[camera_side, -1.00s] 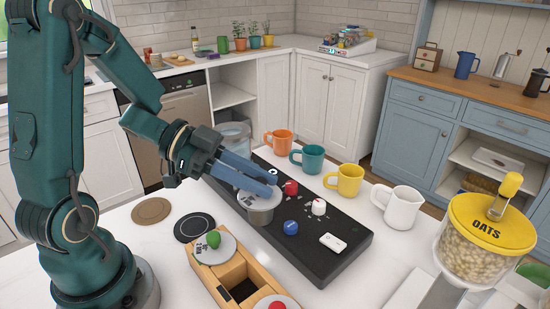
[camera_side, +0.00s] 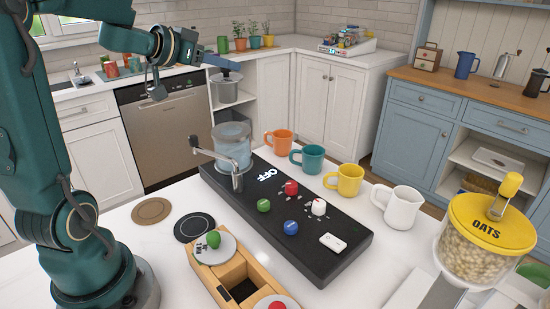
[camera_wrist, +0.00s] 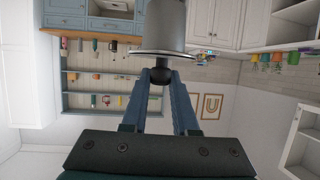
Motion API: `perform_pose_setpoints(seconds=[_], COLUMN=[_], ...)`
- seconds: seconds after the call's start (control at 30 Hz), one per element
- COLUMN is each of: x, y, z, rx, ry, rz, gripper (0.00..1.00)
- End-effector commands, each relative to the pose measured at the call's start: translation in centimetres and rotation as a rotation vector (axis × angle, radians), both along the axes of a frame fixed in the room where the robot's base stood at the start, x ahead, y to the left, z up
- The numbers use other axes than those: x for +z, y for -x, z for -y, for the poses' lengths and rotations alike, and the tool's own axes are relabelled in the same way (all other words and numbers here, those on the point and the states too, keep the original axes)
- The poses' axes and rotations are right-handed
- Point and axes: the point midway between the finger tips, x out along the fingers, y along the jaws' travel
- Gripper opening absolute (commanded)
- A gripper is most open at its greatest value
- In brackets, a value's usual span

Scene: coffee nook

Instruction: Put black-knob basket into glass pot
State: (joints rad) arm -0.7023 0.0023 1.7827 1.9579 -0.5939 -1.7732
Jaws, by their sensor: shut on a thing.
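The black-knob basket (camera_side: 226,90) is a grey metal cylinder with a wide lid rim. It hangs upright in the air, well above the glass pot. My gripper (camera_side: 222,62) is shut on its black knob; in the wrist view the two blue fingers (camera_wrist: 161,80) close on the knob (camera_wrist: 160,75), with the basket (camera_wrist: 158,25) beyond. The glass pot (camera_side: 233,134) is clear, bluish and round. It stands at the far left end of the black machine base (camera_side: 325,262). Its inside is hard to make out.
Orange (camera_side: 279,142), teal (camera_side: 308,158), yellow (camera_side: 345,180) and white (camera_side: 399,206) mugs line the base's right side. A wooden box (camera_side: 262,270) stands in front; an oats jar (camera_side: 488,240) stands at right.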

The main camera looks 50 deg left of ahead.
Motion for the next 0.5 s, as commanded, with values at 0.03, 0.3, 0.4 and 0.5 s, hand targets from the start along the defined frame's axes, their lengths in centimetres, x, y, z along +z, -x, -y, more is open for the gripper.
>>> perform_pose_setpoints(seconds=[0.03, 0.3, 0.4, 0.5], x=[-0.3, -2.2, -3.0, -3.8], y=[0.0, 0.0, 0.0, 0.0], z=[0.0, 0.0, 0.0, 0.1], rx=[0.001, 0.001, -0.001, 0.000], ry=[0.003, 0.005, 0.004, 0.005], rz=[-0.001, -0.003, -0.004, -0.004], gripper=[0.00, 0.00, 0.00, 0.00])
